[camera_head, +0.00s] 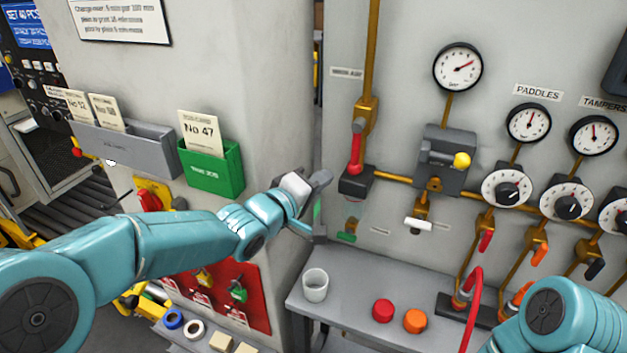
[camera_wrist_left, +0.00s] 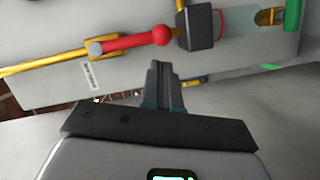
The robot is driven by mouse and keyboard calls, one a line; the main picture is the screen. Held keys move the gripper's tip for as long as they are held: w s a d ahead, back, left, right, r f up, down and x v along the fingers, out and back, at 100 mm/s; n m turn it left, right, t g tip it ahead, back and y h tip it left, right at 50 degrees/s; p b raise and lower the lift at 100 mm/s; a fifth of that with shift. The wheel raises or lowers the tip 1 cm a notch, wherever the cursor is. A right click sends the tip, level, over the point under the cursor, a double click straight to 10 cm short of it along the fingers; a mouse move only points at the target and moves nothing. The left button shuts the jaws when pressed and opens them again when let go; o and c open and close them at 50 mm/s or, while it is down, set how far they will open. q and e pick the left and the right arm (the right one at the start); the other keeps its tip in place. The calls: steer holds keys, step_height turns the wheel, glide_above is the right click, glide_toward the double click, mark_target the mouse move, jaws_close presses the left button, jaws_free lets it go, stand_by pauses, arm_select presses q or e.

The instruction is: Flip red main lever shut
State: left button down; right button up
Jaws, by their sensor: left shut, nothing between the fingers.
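The red main lever (camera_head: 355,152) is on the vertical brass pipe under a small label, above a dark block. Its handle lies roughly in line with the pipe. The red lever (camera_wrist_left: 128,41) also shows in the left wrist view, beyond the fingertips and a little to their left. My left gripper (camera_head: 326,178) is just left of the lever and the dark block in the head view. Its fingers (camera_wrist_left: 159,68) are shut with nothing between them, and a gap shows between them and the lever. My right arm enters at lower right; its gripper is out of view.
A dark block (camera_head: 357,184) sits below the lever. A grey shelf (camera_head: 345,300) holds a white cup (camera_head: 315,285) and red and orange round pieces. Gauges and a regulator (camera_head: 445,160) fill the panel to the right. A concrete pillar (camera_head: 270,100) stands left of the lever.

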mark_target(356, 148)
arm_select(q)
steer(key=p+x, duration=0.1)
steer(key=x, duration=0.4)
steer(key=shift+d, duration=0.1)
stand_by(0.3)
